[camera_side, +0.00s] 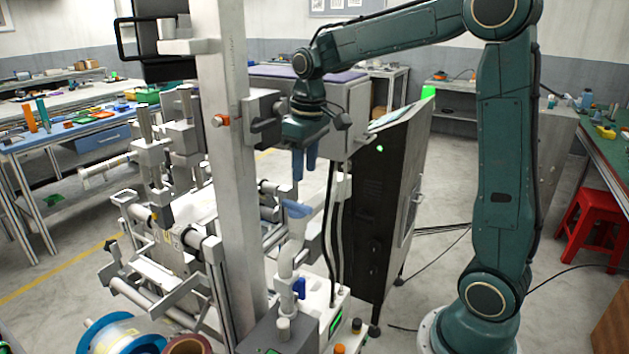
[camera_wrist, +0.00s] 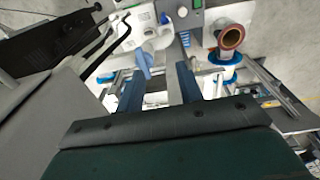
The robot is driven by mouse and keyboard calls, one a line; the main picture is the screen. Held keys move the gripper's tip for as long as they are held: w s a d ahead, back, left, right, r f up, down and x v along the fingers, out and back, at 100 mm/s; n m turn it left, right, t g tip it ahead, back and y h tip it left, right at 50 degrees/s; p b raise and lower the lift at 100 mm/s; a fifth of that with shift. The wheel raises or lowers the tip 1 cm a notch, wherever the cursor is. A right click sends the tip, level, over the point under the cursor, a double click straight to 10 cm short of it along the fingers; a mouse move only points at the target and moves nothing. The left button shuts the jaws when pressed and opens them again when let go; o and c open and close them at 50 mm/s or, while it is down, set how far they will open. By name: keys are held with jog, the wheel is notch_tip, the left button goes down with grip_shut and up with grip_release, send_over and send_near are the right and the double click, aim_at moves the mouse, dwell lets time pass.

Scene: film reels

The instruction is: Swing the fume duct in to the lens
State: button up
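The fume duct (camera_side: 287,262) is a white jointed pipe that rises from the grey base unit in the side view. It has a pale blue flared end (camera_side: 297,209) at its top and a small darker blue lever (camera_side: 299,288) low down. In the wrist view the blue end (camera_wrist: 143,62) lies just beyond the fingers. My gripper (camera_side: 304,168) points down above the blue end, apart from it. Its two blue fingers (camera_wrist: 159,92) stand apart with nothing between them. I cannot clearly pick out the lens; a grey head (camera_side: 265,120) on the column is beside my gripper.
A tall metal column (camera_side: 232,180) stands left of my gripper. A dark cabinet (camera_side: 385,190) stands close on the right. Blue and copper-coloured reels (camera_side: 120,335) sit at lower left; a copper-coloured roll (camera_wrist: 231,38) shows in the wrist view. Black cables hang behind the duct.

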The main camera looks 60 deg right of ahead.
jog(key=g, duration=0.1)
send_over(297, 203)
notch_tip(297, 203, down, 5)
jog(key=shift+a+f, duration=0.1)
jog(key=shift+f, duration=0.15)
jog(key=shift+f, duration=3.6)
grip_shut()
